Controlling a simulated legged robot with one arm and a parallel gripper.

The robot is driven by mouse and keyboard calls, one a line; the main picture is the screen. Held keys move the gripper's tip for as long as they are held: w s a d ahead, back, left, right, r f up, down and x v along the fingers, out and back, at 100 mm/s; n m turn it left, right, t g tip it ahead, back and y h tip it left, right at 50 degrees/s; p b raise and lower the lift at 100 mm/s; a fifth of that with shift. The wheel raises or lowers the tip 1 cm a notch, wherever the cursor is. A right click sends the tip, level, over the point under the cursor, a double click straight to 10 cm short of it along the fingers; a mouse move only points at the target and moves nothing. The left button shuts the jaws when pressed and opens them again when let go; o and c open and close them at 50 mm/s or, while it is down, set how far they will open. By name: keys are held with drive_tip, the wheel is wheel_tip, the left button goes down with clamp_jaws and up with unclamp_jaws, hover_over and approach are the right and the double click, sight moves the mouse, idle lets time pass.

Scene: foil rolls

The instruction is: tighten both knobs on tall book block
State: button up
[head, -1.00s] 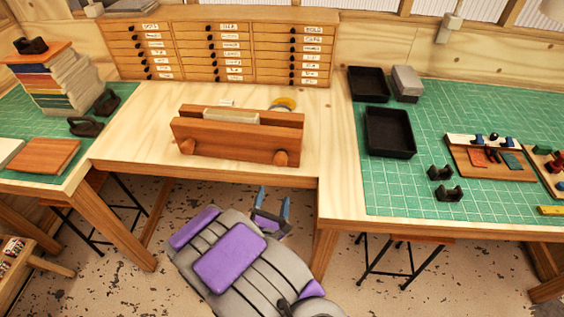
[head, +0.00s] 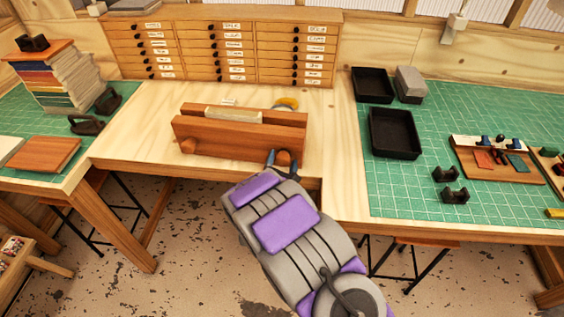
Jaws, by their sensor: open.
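The tall book block (head: 234,117) is a pale slab standing clamped between two wooden boards of a press (head: 235,141) on the middle wooden table. Two round wooden knobs stick out of the press's front board. The left knob (head: 188,146) is in plain view and clear of me. The right knob (head: 283,158) is partly hidden by my gripper (head: 282,157). My gripper is open, with its blue-grey fingers at the right knob, one on its left and one towards its right. I cannot tell whether they touch it.
A wooden drawer cabinet (head: 222,50) stands behind the press. Black trays (head: 392,133) and small black stands lie on the right green mat. Stacked books (head: 60,82) stand at left.

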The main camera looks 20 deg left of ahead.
drive_tip(key=shift+w, duration=0.2)
drive_tip(key=shift+a+r, duration=0.1)
drive_tip(key=c, duration=1)
